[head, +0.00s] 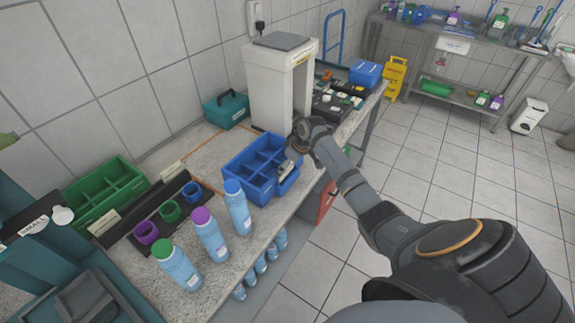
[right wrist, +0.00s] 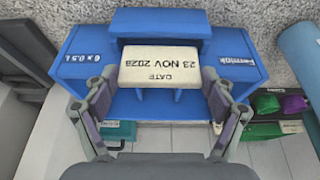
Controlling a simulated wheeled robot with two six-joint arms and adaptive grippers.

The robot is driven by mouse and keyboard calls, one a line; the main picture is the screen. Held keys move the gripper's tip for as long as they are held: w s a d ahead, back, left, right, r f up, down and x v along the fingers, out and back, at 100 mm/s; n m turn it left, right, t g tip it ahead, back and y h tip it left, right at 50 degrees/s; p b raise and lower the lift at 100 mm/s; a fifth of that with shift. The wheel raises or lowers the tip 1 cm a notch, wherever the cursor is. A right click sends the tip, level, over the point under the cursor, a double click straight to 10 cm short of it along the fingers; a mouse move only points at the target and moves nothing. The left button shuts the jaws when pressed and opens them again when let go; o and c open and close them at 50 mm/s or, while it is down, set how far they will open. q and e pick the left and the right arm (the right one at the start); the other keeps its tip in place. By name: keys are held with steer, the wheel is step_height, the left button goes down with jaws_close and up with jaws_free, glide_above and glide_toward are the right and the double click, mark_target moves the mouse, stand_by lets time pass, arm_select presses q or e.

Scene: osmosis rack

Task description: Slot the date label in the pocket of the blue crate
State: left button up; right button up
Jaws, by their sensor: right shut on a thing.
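The blue crate (head: 240,172) stands on the bench with open compartments on top. Its printed side shows in the right wrist view (right wrist: 90,75), with "6 x 0.5 L" on one half and a brand name on the other. My right gripper (head: 290,160) is at the crate's right side, shut on the date label (right wrist: 160,68). The cream label reads "DATE 23 NOV 2028", upside down in the wrist view. It lies in front of the crate's middle, where blue pocket parts show around it. I cannot tell whether it is inside the pocket. My left gripper is not in view.
Bottles with green, purple (head: 209,233) and blue caps stand at the bench's front. A green crate (head: 105,190) and a rack of coloured rings (head: 169,211) are left of the blue crate. A beige machine (head: 280,85) and a teal box (head: 226,109) stand behind.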

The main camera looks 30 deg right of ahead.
steer(key=shift+f, duration=0.25)
steer(key=shift+r+p, duration=0.2)
steer(key=shift+p, duration=0.25)
stand_by(0.8)
steer(key=o, duration=0.9)
steer(key=v, duration=1.2)
